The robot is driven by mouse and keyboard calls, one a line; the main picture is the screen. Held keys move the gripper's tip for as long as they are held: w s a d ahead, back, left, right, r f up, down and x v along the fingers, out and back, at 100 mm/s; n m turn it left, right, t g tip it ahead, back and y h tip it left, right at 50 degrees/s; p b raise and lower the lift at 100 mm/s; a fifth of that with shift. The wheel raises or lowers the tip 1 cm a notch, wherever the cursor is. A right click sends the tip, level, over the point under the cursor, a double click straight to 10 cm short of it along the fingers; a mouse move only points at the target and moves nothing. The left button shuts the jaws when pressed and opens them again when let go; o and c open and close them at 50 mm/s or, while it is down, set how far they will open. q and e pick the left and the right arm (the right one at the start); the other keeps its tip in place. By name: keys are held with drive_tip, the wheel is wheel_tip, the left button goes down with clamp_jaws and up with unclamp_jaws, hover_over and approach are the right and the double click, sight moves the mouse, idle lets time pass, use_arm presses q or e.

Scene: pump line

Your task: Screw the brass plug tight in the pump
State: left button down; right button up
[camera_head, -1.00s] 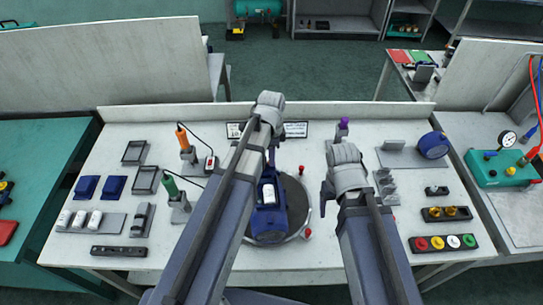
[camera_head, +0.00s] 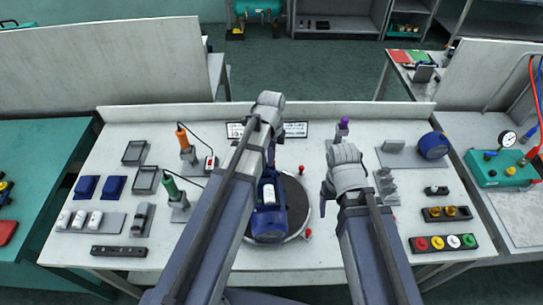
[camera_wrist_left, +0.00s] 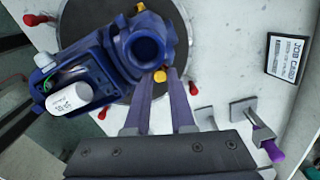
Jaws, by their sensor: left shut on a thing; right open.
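The blue pump (camera_head: 268,222) sits on a round dark turntable (camera_head: 294,205) in the middle of the bench, partly hidden by my left arm. In the left wrist view the pump (camera_wrist_left: 108,65) shows its round opening and a white labelled cylinder (camera_wrist_left: 70,98) in its body. The small brass plug (camera_wrist_left: 160,76) is at the pump's side, between the fingertips of my left gripper (camera_wrist_left: 158,83), which is shut on it. How deep the plug sits cannot be told. My right gripper (camera_head: 327,193) is open and empty, right of the turntable.
Red knobs (camera_head: 307,233) stand around the turntable. A job card (camera_head: 295,130) lies behind it. Two screwdriver-like tools, orange (camera_head: 182,137) and green (camera_head: 170,185), stand at left. A tray with brass parts (camera_head: 447,213) and a tray of coloured caps (camera_head: 443,243) lie at right.

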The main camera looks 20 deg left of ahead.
use_arm(q)
drive_tip(key=m, duration=0.3)
drive_tip(key=c, duration=0.8)
unclamp_jaws()
drive_tip(key=shift+c, duration=0.2)
drive_tip(key=shift+n, duration=1.7)
drive_tip(key=n, duration=0.3)
drive_tip(key=shift+n, duration=0.3)
